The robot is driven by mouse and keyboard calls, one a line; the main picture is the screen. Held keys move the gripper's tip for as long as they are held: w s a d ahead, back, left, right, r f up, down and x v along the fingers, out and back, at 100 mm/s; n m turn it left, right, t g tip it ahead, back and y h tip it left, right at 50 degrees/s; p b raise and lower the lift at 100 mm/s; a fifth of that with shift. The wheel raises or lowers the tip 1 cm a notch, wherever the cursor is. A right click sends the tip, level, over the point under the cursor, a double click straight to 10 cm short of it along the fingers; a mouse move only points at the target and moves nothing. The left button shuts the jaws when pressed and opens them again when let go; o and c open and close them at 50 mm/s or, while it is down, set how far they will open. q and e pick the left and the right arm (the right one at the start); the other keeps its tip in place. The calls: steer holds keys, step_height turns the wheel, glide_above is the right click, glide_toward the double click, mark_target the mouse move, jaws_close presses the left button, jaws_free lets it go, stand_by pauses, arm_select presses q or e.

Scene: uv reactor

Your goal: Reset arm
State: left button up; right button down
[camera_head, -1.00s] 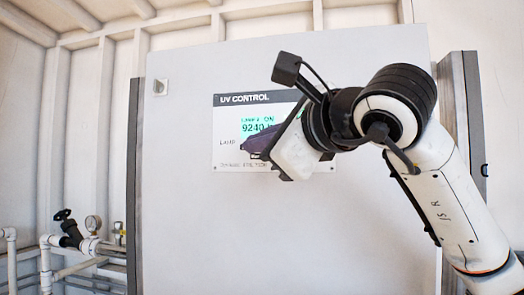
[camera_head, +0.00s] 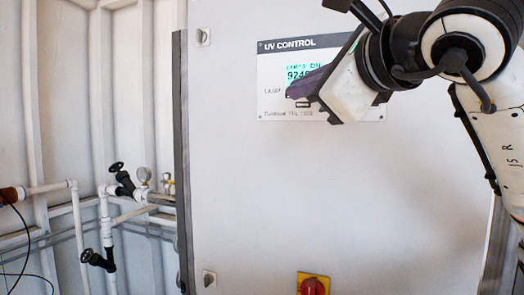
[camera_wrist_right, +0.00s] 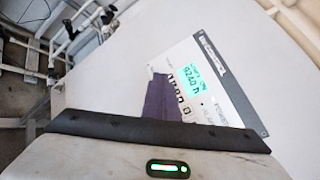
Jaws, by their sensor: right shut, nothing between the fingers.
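My right arm (camera_head: 500,135) reaches in from the upper right in the head view. Its right gripper (camera_head: 300,88) has dark purple fingers, shut with nothing between them. They are in front of the UV CONTROL panel (camera_head: 272,72) and cover part of its lit display (camera_head: 296,70). In the right wrist view, the purple fingers (camera_wrist_right: 160,98) overlap the left part of the panel (camera_wrist_right: 228,92), and the display (camera_wrist_right: 200,79) reads 9240. I cannot tell whether the fingers touch the panel. My left gripper does not show.
The panel sits on a large pale cabinet (camera_head: 240,200). A red rotary switch (camera_head: 313,286) on a yellow plate is at the bottom. White pipes (camera_head: 105,215) with black-handled valves (camera_head: 122,180) and gauges stand at the left.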

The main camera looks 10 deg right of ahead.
steer(key=s+a+f+m+g+y, duration=0.25)
steer(key=a+f+g+y, duration=0.35)
steer(key=a+f+y, duration=0.45)
steer(key=s+a+f+m+g+y, duration=0.1)
steer(key=s+a+f+g+y, duration=0.2)
steer(key=a+f+g+y, duration=0.7)
steer(key=w+d+f+m+t+h, duration=0.1)
steer(key=d+f+m+t+h, duration=0.5)
steer(key=f+m, duration=0.5)
steer(key=w+d+f+m+t+h, duration=0.1)
steer(key=d+f+m+t+h, duration=0.45)
steer(key=f+m, duration=0.55)
steer(key=w+d+f+m+t+h, duration=0.2)
steer(key=d+f+m+t+h, duration=0.4)
steer(key=f+m, duration=0.55)
steer(key=s+d+f+m+g+h, duration=0.1)
steer(key=s+f+m+g, duration=0.3)
steer(key=s+f, duration=0.7)
steer(key=s+d+f+m+g+h, duration=0.2)
steer(key=s+f+m+g, duration=0.3)
steer(key=s+f, duration=0.6)
step_height(320, 180, down, 4)
steer(key=shift+d+r+g+h, duration=0.15)
steer(key=shift+g+h, duration=0.2)
steer(key=shift+h, duration=0.15)
steer(key=shift+r, duration=0.1)
